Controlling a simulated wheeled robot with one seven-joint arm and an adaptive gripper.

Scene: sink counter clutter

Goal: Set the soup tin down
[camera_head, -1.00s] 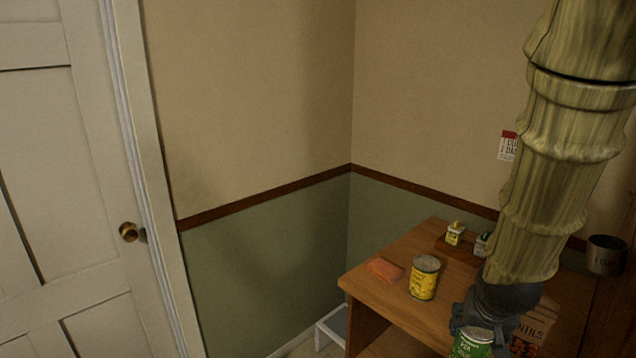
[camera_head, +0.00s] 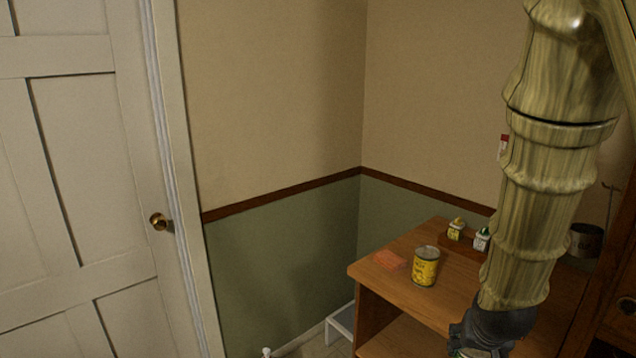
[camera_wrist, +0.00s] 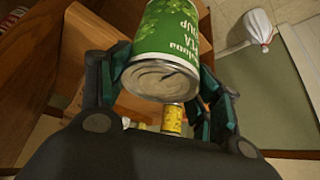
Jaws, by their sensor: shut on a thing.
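The green soup tin (camera_wrist: 165,45) has a label partly reading "PEA SOUP" and a bare metal end facing the wrist camera. My gripper (camera_wrist: 172,78) is shut on it, with dark teal fingers on both sides of the tin. In the head view my gripper (camera_head: 484,338) is at the bottom edge, by the near side of the wooden counter (camera_head: 400,290). The tin is almost wholly cut off there. I cannot see any surface touching the tin.
Two small jars, one (camera_head: 456,229) yellow-topped, stand behind. A metal cup (camera_head: 585,240) is at right. A white bag (camera_wrist: 258,25) lies in the wrist view.

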